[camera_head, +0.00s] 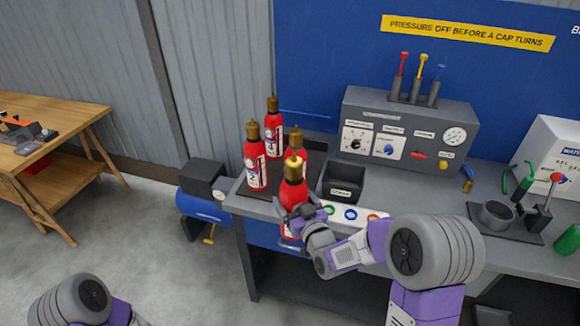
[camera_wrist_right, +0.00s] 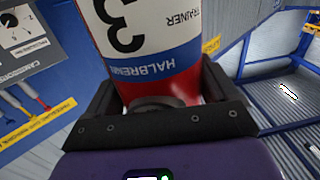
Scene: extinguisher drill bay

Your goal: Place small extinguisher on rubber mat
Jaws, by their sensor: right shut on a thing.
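My right gripper (camera_head: 294,214) is shut on a red extinguisher (camera_head: 292,192) with a brass top, held upright at the bench's front edge. In the right wrist view its white label with a "3" and blue band (camera_wrist_right: 150,45) shows between the two dark fingers (camera_wrist_right: 160,92). A dark mat (camera_head: 262,208) lies at the bench's left end. Three similar red extinguishers stand there: one at the left (camera_head: 256,170), one at the back (camera_head: 273,135), and one (camera_head: 297,146) partly hidden behind the held one. The held one's base is partly hidden by my gripper. My left gripper is out of view.
A black bin (camera_head: 343,184) stands just right of the extinguishers, with a strip of coloured rings (camera_head: 350,214) in front. A grey control panel (camera_head: 405,130) is behind. A blue compressor (camera_head: 200,205) sits left of the bench. A wooden table (camera_head: 50,115) is far left.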

